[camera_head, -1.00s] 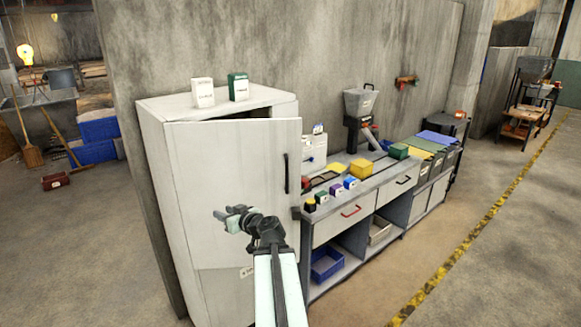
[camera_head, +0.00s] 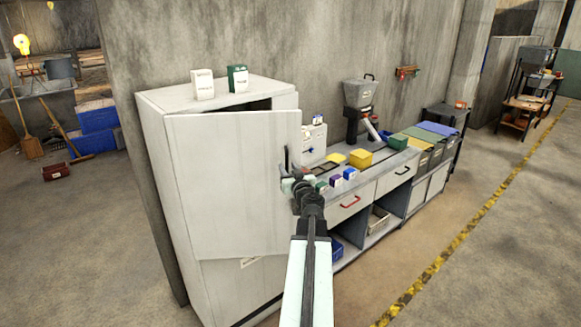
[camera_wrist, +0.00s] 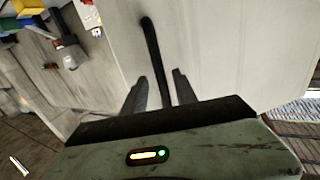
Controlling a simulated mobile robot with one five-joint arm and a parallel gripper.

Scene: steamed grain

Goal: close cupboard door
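The white cupboard (camera_head: 163,190) stands against the concrete wall. Its upper door (camera_head: 230,185) is ajar, with a dark gap along its top edge. The black bar handle (camera_head: 286,158) is near the door's right edge, its lower part hidden by my gripper in the head view. My gripper (camera_head: 289,182) is at the handle's lower end. In the wrist view my gripper (camera_wrist: 158,82) has its fingers apart, with the handle (camera_wrist: 152,50) running between them and the pale door (camera_wrist: 225,50) behind. I cannot tell whether a finger touches the handle.
Two small boxes (camera_head: 203,84) (camera_head: 238,78) stand on the cupboard top. A workbench (camera_head: 375,190) with small coloured containers adjoins the cupboard on the right. The floor (camera_head: 480,270) at right is clear, crossed by a yellow-black line.

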